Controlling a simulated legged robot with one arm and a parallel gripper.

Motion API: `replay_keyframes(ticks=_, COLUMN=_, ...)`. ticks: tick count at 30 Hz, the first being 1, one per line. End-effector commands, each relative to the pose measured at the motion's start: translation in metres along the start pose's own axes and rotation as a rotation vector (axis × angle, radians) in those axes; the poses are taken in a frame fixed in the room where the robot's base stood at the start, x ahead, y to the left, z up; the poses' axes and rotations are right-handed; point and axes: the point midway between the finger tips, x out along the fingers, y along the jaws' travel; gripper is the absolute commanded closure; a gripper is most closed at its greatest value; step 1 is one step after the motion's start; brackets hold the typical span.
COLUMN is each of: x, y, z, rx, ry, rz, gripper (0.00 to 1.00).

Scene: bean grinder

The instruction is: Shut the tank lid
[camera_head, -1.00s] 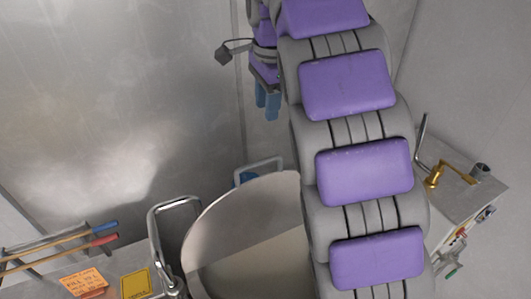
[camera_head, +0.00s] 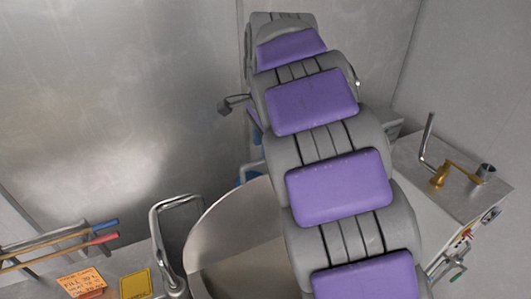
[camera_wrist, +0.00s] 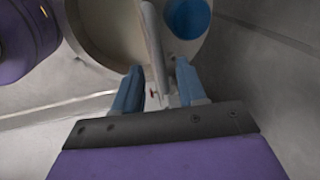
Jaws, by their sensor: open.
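The tank lid appears to be the large round metal plate (camera_head: 228,222) at the bottom middle of the head view, standing raised with its right side hidden behind my arm.
A bent metal tube (camera_head: 160,235) rises left of the lid. Orange (camera_head: 82,282) and yellow (camera_head: 136,284) notes and red- and blue-handled tools (camera_head: 98,239) lie at the lower left. Metal walls close the back.

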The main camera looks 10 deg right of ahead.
Motion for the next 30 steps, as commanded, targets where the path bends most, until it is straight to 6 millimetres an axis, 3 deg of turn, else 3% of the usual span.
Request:
replay_keyframes(ticks=9, x=0.037, y=0.003, z=-0.015, rx=0.003, ry=-0.01, rz=-0.001, gripper=0.59)
replay_keyframes(ticks=20, x=0.042, y=0.002, z=-0.008, rx=0.002, ry=-0.004, rz=-0.001, gripper=0.59)
replay_keyframes(ticks=30, x=0.042, y=0.002, z=-0.008, rx=0.002, ry=-0.004, rz=-0.001, gripper=0.91)
